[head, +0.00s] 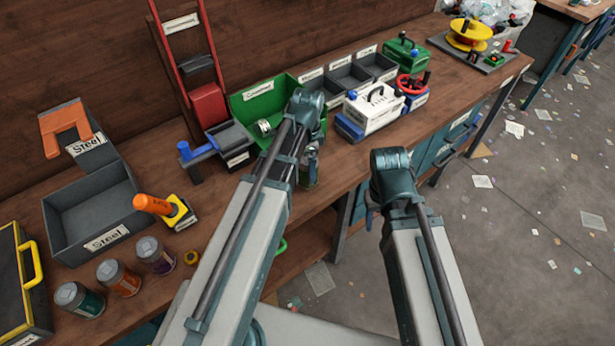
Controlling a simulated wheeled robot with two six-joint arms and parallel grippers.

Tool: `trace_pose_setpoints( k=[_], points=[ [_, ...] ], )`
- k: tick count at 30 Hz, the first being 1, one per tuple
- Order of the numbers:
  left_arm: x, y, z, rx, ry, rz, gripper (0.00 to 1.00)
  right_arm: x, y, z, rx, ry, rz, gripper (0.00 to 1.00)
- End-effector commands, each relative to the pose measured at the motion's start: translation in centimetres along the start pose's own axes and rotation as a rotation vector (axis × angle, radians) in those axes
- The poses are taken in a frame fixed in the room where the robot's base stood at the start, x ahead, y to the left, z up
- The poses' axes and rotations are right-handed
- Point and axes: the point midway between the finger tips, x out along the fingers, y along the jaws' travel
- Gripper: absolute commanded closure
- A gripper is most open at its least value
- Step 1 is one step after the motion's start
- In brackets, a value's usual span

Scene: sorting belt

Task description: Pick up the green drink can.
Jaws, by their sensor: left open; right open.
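A dark green can (88,303) with a grey lid stands upright on the wooden bench at the lower left. An orange can (124,283) and a purple can (160,260) stand beside it in a slanting row.
A grey bin (62,222) marked Steel stands behind the cans, with an orange-handled tool (155,204) at its right. A black case (14,300) is at far left. A green bin (250,108) and white toolbox (375,107) stand further back. Litter lies on the floor.

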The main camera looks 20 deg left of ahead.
Motion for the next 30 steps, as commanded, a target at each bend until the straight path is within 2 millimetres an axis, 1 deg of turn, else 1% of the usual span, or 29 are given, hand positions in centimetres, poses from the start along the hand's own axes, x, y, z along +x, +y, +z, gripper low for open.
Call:
trace_pose_setpoints(
  k=[5,8,11,18,20,23,29,30],
  points=[
    [0.1,0.0,0.0,0.000,0.000,0.000,0.00,0.1,0.0,0.0,0.000,0.000,0.000,0.50],
    [0.6,-0.1,-0.1,0.000,0.000,0.000,0.00,0.6,-0.1,0.0,0.000,0.000,0.000,0.50],
    [1.6,-0.2,-0.2,0.000,0.000,0.000,0.00,1.6,-0.1,-0.1,0.000,0.000,0.000,0.50],
    [4.7,-0.4,-0.5,0.000,0.000,0.000,0.00,4.6,-0.4,-0.3,0.000,0.000,0.000,0.50],
    [5.2,-0.4,-0.5,0.000,0.000,0.000,0.00,5.1,-0.5,-0.3,0.000,0.000,0.000,0.50],
    [5.4,-0.4,-0.5,0.000,0.000,0.000,0.00,5.4,-0.5,-0.3,0.000,0.000,0.000,0.50],
    [5.2,-0.4,-0.5,0.000,0.000,0.000,0.00,5.1,-0.5,-0.3,0.000,0.000,0.000,0.50],
    [5.2,-0.4,-0.5,0.000,0.000,0.000,0.05,5.1,-0.5,-0.3,0.000,0.000,0.000,0.50]
  ],
)
